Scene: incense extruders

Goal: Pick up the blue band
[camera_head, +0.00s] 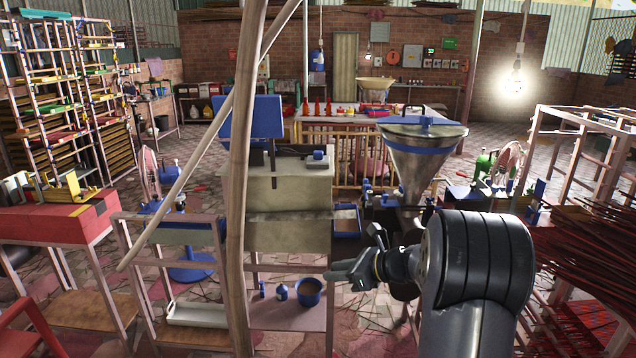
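I cannot single out a loose blue band with certainty. A blue band (420,150) runs around the upper part of the metal funnel (422,178), right of centre; it looks like part of the funnel. My gripper (352,258) is in front of and below the funnel, pointing left, with my dark arm reaching in from the lower right. It is near the right edge of the stand's low shelf, apart from the funnel's band. Its fingers are small and dark against the machine behind, so their opening is unclear. I see nothing clearly held.
A low shelf (270,328) holds a blue pot (308,290) and small blue items. A wooden post (240,200) and slanted pole stand left of centre. Bundles of dark red sticks (590,250) fill the right side.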

